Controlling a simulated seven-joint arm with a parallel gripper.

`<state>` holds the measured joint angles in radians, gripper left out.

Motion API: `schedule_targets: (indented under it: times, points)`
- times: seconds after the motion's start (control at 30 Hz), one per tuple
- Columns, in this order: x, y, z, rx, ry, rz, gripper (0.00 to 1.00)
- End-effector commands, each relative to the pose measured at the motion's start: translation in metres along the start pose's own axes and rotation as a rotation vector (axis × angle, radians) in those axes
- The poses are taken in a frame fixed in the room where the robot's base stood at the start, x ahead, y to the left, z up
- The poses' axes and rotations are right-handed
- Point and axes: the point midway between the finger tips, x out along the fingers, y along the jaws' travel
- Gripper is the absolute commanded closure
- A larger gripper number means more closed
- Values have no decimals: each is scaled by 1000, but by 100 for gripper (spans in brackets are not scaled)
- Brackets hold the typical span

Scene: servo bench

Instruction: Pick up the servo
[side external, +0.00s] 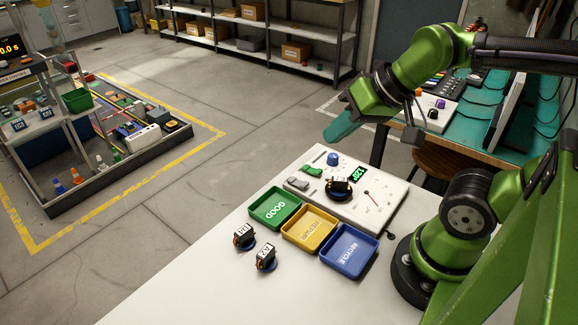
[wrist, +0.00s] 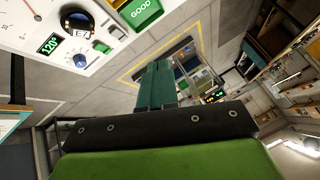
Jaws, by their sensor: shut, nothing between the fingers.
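One dark round-topped servo (side external: 339,189) sits on the white tester panel (side external: 376,207); it also shows at the top left of the wrist view (wrist: 77,20). Two more labelled servos stand on the white table, one at the left (side external: 244,237) and one nearer the front (side external: 266,258). Which servo is meant, I cannot tell. My gripper (side external: 338,132) is raised above and beyond the tester, apart from every servo. Its teal fingers are together and empty, as the wrist view also shows (wrist: 156,80).
Green (side external: 256,222), yellow (side external: 290,242) and blue (side external: 328,264) trays stand in a row in front of the tester. The tester carries a blue knob (side external: 333,158) and a dial. The table's front left is clear. A teal bench (side external: 480,115) stands behind at right.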

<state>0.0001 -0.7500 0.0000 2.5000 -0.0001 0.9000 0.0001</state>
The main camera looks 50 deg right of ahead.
Motion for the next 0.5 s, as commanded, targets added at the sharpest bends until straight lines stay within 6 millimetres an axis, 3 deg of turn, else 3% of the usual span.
schedule_targets:
  times: [0.5]
  points:
    - [0,0,0,0,0,0,97]
